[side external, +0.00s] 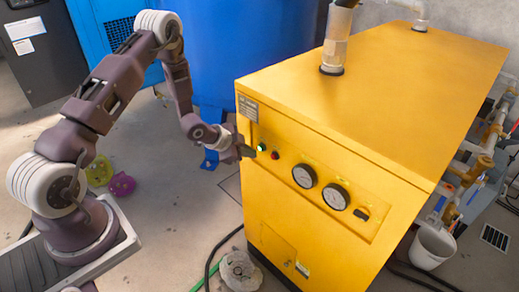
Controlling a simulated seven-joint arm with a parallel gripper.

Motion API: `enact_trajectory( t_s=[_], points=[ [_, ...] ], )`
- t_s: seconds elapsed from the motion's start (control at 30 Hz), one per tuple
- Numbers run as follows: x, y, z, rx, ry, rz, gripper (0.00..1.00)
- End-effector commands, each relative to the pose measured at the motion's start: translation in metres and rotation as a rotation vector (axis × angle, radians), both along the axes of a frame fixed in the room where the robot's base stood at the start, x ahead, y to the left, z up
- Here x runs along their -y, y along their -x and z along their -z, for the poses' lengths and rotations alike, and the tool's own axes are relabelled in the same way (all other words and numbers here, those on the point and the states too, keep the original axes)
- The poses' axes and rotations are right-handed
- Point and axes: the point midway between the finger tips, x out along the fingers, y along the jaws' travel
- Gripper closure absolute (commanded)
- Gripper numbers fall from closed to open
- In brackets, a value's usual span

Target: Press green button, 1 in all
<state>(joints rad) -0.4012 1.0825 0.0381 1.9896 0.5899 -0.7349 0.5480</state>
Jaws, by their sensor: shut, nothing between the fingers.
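The green button (261,147) is a small round button at the upper left of the control panel on the front of a large yellow cabinet (370,85). A red button (275,155) sits just right of it. My gripper (249,152) is shut and empty. Its dark fingertips are just left of the green button, close to the panel. I cannot tell whether they touch the panel or the button.
Two round gauges (304,176) and a dark switch (361,214) lie right along the panel. A blue tank (250,50) stands behind my arm. A white bucket (432,246) and pipes are at the right.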

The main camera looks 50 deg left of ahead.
Motion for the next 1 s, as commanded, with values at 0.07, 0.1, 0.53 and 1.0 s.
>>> enact_trajectory(
  t_s=[0.07,0.1,0.53,1.0],
  points=[
    [0.000,0.000,0.000,0.000,0.000,0.000,1.00],
    [0.000,0.000,0.000,0.000,0.000,0.000,1.00],
    [-0.001,0.037,0.001,-0.004,0.000,-0.001,1.00],
    [0.000,0.050,0.000,-0.001,-0.001,0.000,1.00]
  ],
)
